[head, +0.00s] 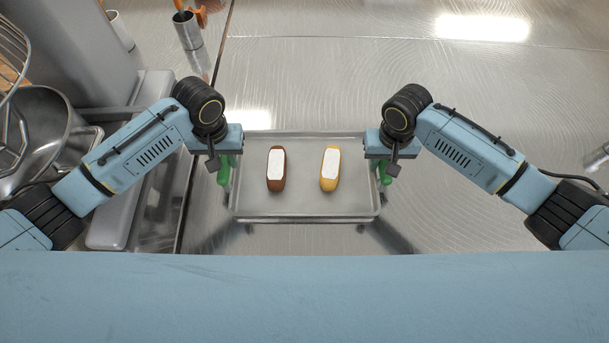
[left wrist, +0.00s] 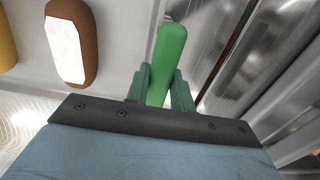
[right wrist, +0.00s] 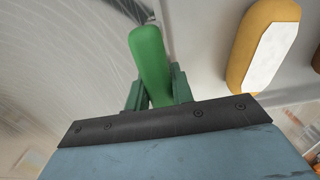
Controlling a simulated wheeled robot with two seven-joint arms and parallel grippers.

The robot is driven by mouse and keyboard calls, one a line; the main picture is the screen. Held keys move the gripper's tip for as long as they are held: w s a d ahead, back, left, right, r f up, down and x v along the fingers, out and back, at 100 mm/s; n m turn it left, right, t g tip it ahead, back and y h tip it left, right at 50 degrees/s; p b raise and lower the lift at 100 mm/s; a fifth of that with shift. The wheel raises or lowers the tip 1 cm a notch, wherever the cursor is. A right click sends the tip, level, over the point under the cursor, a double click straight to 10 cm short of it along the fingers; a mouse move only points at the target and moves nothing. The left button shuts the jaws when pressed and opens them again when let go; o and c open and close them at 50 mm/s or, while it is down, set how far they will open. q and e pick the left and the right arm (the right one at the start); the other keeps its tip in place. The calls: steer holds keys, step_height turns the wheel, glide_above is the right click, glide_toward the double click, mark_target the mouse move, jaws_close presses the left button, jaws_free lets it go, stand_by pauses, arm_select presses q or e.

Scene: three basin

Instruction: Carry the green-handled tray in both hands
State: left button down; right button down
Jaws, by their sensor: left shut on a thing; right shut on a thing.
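The grey metal tray (head: 305,206) with green handles is in the middle of the head view, above a steel surface. A brown bottle-like item with a white label (head: 276,184) and a yellow one (head: 329,180) lie in it, apart from each other. My left gripper (head: 222,162) is shut on the left green handle (left wrist: 167,55). My right gripper (head: 384,162) is shut on the right green handle (right wrist: 150,62). In both wrist views the fingers lie on either side of a handle. The brown item also shows in the left wrist view (left wrist: 88,45), the yellow one in the right wrist view (right wrist: 246,45).
A steel mixing bowl (head: 45,125) and a grey mixer (head: 80,50) stand at the left. A metal cup with orange-handled tools (head: 187,32) stands at the back left. The steel surface (head: 480,90) is clear at the back right.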

arm_select(q)
steer(key=shift+f, duration=0.3)
arm_select(e)
steer(key=shift+f, duration=0.3)
arm_select(q)
steer(key=c, duration=1.2)
jaws_free()
steer(key=shift+r, duration=0.15)
arm_select(e)
steer(key=c, duration=1.2)
jaws_free()
steer(key=shift+r, duration=0.1)
steer(key=shift+r, duration=0.1)
step_height(320, 180, up, 12)
steer(key=shift+f, duration=0.1)
arm_select(q)
step_height(320, 180, up, 12)
